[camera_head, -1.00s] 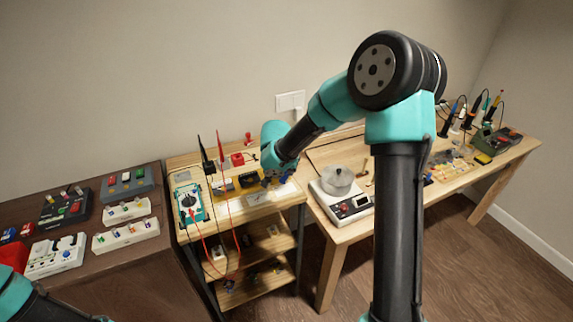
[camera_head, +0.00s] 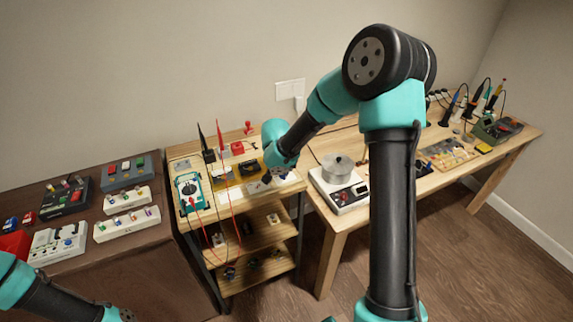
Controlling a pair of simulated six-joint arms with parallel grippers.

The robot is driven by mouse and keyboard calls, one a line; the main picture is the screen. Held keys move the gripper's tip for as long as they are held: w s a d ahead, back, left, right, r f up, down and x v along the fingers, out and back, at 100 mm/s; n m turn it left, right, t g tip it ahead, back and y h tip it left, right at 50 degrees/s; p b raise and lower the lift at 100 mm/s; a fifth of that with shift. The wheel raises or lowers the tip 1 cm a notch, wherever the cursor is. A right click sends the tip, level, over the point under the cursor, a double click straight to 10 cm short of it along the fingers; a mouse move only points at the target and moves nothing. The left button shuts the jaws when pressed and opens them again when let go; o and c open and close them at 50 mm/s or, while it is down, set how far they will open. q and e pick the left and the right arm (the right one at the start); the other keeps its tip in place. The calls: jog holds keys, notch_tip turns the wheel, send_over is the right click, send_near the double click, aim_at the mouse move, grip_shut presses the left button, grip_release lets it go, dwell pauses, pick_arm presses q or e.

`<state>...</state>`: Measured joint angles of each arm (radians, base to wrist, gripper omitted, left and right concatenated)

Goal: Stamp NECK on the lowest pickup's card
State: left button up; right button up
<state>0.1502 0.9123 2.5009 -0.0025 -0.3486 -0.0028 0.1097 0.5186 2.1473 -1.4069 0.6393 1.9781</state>
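A small red-handled object (camera_head: 248,127), which looks like a stamp, stands at the back of the wooden cart top. A red box (camera_head: 238,148) sits in front of it. Dark blocks that may be pickups (camera_head: 249,168) lie on a yellowish mat at the middle of the cart. They are too small to tell apart, and no card lettering is readable. My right gripper (camera_head: 270,178) is low over the front right of the cart top, beside these blocks. Its fingers are too small and dark to read. My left arm shows at the bottom left, its fingers out of frame.
A teal multimeter (camera_head: 190,194) with red and black leads stands at the cart's left; the leads hang over the front edge. A dark table (camera_head: 110,258) with pedals is left. A scale with a metal pot (camera_head: 338,170) stands on the right bench (camera_head: 328,222).

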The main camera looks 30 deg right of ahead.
jog(key=shift+f, duration=0.55)
dwell(0.9)
dwell(0.5)
jog(key=shift+r, duration=3.55)
jog(key=shift+w, duration=0.1)
